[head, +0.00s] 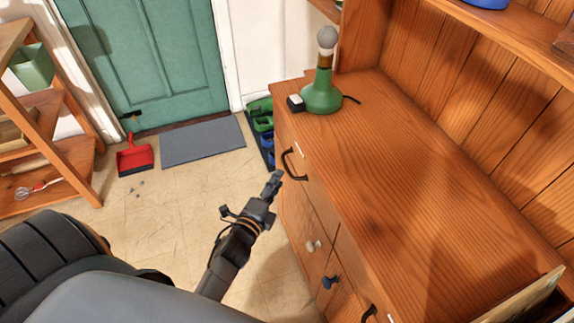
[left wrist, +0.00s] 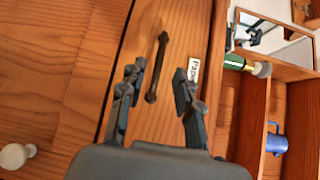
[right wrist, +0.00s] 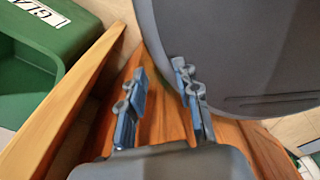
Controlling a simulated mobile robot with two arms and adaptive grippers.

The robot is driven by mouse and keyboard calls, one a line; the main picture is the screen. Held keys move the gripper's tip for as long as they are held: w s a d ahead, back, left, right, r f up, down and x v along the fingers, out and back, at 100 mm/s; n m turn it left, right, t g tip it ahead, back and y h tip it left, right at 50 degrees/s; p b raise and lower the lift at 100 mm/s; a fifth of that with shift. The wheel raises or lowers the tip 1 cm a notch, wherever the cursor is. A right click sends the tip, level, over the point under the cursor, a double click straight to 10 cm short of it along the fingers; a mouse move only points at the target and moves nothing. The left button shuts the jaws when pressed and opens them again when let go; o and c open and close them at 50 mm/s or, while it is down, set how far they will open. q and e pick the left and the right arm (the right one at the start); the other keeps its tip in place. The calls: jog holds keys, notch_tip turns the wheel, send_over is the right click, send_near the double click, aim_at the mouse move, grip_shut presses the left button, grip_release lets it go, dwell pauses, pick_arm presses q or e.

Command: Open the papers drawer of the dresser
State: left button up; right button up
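The wooden dresser (head: 420,180) stands at the right in the head view. Its far top drawer has a dark bow handle (head: 293,164). In the left wrist view this handle (left wrist: 157,65) lies ahead of and between my left gripper's fingertips (left wrist: 160,82), beside a white label (left wrist: 194,69) reading "Pap", partly covered by a finger. The drawer front looks flush. My left gripper (head: 272,185) is open and empty, just short of the handle. My right gripper (right wrist: 160,82) is open and empty in the right wrist view and does not show in the head view.
A green lamp (head: 321,92) stands on the dresser top. A green bin (right wrist: 40,60) is near my right gripper. A red dustpan (head: 134,157) and grey mat (head: 202,141) lie on the floor.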

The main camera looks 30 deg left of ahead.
aim_at(286, 166)
pick_arm(q)
jog(key=w, duration=0.6)
jog(key=shift+w+a+f, duration=0.2)
jog(key=shift+w+f, duration=0.1)
jog(key=shift+w, duration=0.1)
grip_shut()
